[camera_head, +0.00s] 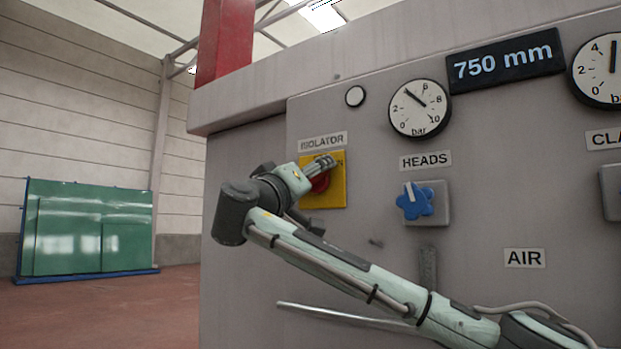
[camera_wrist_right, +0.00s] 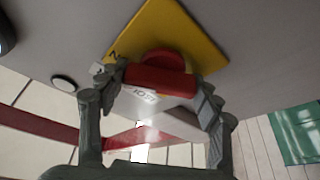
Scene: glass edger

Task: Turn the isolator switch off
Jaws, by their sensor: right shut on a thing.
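The isolator switch is a red rotary handle (camera_head: 320,183) on a square yellow plate (camera_head: 338,194) under the ISOLATOR label (camera_head: 322,141). My right gripper (camera_head: 318,166) is at the plate and hides much of the handle. In the right wrist view, the fingers of my right gripper (camera_wrist_right: 158,88) are shut on the red handle (camera_wrist_right: 160,79), one on each side of its bar, with the yellow plate (camera_wrist_right: 172,28) behind. An N of a marking shows at the plate's upper right in the head view; the rest is covered. My left gripper is not in view.
Right of the switch on the grey panel are a blue HEADS knob (camera_head: 415,202), a round gauge (camera_head: 420,108) and a 750 mm display (camera_head: 505,62). A small white round lamp (camera_head: 355,96) is above the switch. Green glass sheets (camera_head: 85,235) stand far left.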

